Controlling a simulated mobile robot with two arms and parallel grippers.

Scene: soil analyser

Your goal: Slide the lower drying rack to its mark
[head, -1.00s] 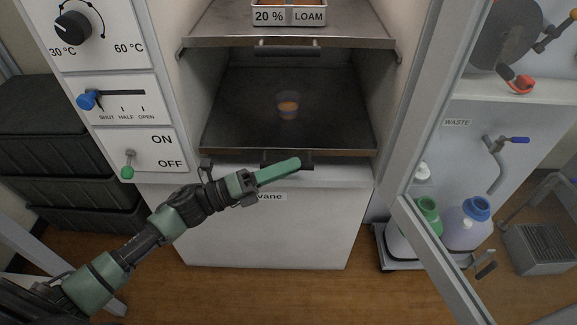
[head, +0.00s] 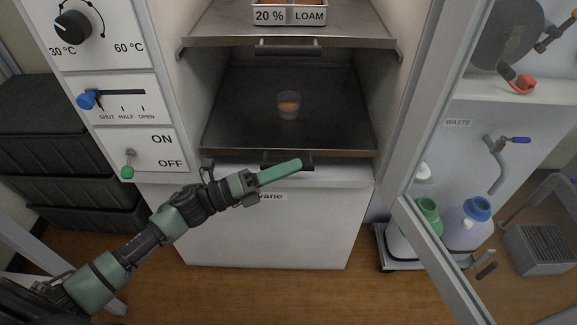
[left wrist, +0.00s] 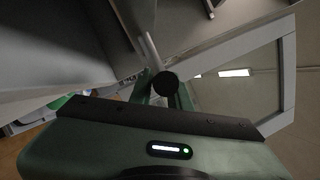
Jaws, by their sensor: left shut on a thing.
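The lower drying rack (head: 240,125) is a dark metal shelf low in the open cabinet. A small cup with orange contents (head: 288,106) stands on it. The rack's dark handle (head: 304,166) is at its front edge, partly hidden by my left gripper. My left gripper (head: 285,172) reaches in from the left and is shut on the handle; it also shows in the left wrist view (left wrist: 163,95), where the handle's dark round end (left wrist: 165,83) sits at the fingers. I cannot make out the mark. My right gripper is not in view.
The upper rack (head: 340,30) above holds a tray labelled 20 % LOAM (head: 290,14). The glass door (head: 432,245) stands open at the right, with bottles (head: 470,222) behind it. A control panel (head: 110,100) with a knob, slider and switch is at the left. Dark crates (head: 80,150) stand farther left.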

